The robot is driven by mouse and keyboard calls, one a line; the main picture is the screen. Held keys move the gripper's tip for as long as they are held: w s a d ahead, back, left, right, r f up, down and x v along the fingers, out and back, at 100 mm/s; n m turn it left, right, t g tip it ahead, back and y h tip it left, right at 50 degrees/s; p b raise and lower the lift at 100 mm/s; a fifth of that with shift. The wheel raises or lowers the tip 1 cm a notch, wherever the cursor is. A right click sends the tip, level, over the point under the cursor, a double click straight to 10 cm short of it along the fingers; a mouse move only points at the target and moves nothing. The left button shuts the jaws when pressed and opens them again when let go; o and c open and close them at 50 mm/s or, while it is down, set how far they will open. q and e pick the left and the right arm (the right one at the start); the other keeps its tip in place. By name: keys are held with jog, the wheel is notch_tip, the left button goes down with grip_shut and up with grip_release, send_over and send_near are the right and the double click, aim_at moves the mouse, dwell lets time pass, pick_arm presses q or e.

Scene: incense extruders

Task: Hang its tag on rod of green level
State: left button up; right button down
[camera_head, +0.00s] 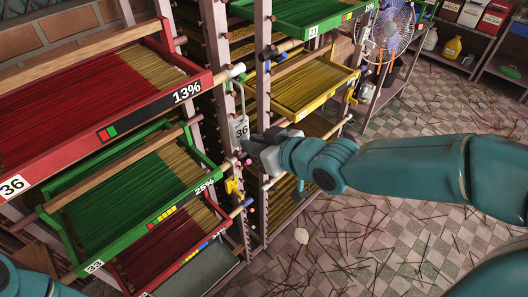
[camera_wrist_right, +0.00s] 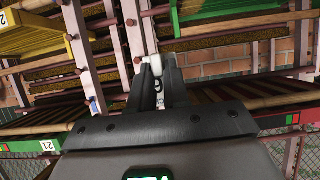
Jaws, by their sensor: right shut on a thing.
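A small grey-white tag marked 36 (camera_head: 241,131) with a thin wire loop above it is upright beside the rack post. My right gripper (camera_head: 252,143) is shut on it; its fingertips (camera_wrist_right: 153,72) close around the tag (camera_wrist_right: 158,86) in the right wrist view. The loop's top is near the white-ended rod (camera_head: 236,71) of the red level; I cannot tell whether it is on that rod. The green level (camera_head: 130,190), marked 33 and 25%, is below the red tray. Its rod end (camera_head: 245,161) is a little below the tag. My left gripper is not in view.
The red tray (camera_head: 150,108), marked 36 and 13%, is above the green one, and another red tray (camera_head: 170,245) is below. A yellow tray (camera_head: 315,85) is behind the gripper. The tiled floor at right is strewn with sticks; a fan (camera_head: 391,27) stands at the back.

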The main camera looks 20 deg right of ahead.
aim_at(242, 136)
jog(key=shift+w+a, duration=0.45)
jog(key=shift+w, duration=0.15)
jog(key=shift+w+a+b, duration=0.15)
jog(key=shift+w+b, duration=0.1)
jog(key=shift+w, duration=0.35)
jog(key=shift+w+a+b, duration=0.15)
jog(key=shift+w+b, duration=0.05)
jog(key=shift+w, duration=0.4)
jog(key=shift+w+a, duration=0.25)
jog(key=shift+w, duration=0.2)
jog(key=shift+w+a, duration=0.2)
jog(key=shift+w, duration=0.25)
jog(key=shift+w+a+r, duration=0.1)
jog(key=shift+w+a, duration=0.05)
jog(key=shift+w, duration=0.25)
jog(key=shift+w+a+p, duration=0.1)
jog(key=shift+w+p, duration=0.3)
jog(key=shift+w+f, duration=0.2)
jog(key=shift+w, duration=0.05)
jog(key=shift+s+a+f+b, duration=0.15)
jog(key=shift+f+b, duration=0.55)
jog(key=shift+b, duration=0.35)
jog(key=shift+f, duration=0.1)
